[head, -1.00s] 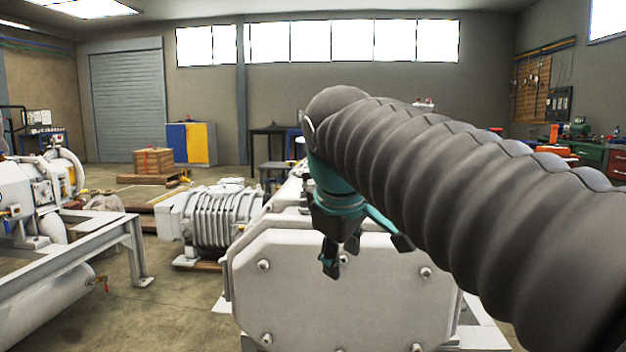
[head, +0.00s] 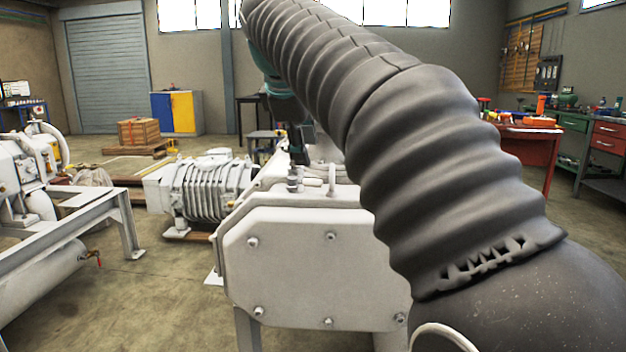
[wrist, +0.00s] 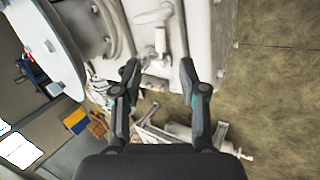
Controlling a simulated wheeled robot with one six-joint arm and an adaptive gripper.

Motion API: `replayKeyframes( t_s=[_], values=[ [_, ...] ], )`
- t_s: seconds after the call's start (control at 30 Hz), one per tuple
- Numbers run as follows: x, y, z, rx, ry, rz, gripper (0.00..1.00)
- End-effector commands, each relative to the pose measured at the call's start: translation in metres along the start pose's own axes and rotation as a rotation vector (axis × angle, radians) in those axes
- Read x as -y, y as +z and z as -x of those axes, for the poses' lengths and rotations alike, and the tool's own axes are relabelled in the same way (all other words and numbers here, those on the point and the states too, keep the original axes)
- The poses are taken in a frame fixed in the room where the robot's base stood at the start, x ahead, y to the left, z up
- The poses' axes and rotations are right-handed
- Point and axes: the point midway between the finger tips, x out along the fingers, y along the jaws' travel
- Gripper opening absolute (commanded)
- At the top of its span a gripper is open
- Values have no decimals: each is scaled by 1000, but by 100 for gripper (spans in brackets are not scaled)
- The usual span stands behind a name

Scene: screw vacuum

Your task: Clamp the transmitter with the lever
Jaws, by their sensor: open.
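My gripper (head: 300,148) is above the top of the white machine (head: 315,265), behind its bolted front plate in the head view. In the wrist view my gripper (wrist: 161,66) has its two black fingers spread apart, one on each side of a small metal fitting (wrist: 160,42) on the machine's white side. Nothing is held between the fingers. In the head view a small grey upright fitting (head: 292,181) stands on the machine's top, just below the gripper, with a bent light rod (head: 332,180) to its right. I cannot tell which part is the transmitter or the lever.
A ribbed white motor (head: 205,190) stands left of the machine, and a grey frame (head: 110,205) farther left. A red bench (head: 525,150) is at the right. Open floor lies between.

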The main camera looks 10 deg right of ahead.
Motion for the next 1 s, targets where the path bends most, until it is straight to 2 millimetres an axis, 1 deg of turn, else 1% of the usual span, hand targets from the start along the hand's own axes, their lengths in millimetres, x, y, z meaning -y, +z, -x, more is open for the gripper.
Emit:
replayKeyframes(
  t_s=[0.03, 0.1, 0.3, 0.4, 0.5, 0.6, 0.9, 0.93, 0.97, 1.0],
  values=[
    [2, 1, -13, 2, -2, -1, 42],
    [2, 1, -26, 2, -2, -1, 42],
    [1, 1, -59, 2, 0, -2, 42],
    [1, 0, -72, 1, -1, -1, 42],
    [0, 0, -80, 0, 0, -2, 42],
    [0, 0, -84, 0, 0, -2, 42],
    [0, 0, -86, -1, 0, -2, 42],
    [0, 0, -86, -1, 0, -1, 37],
    [0, 0, -86, -1, 0, -1, 30],
    [0, 0, -86, -1, 0, -1, 20]
  ],
)
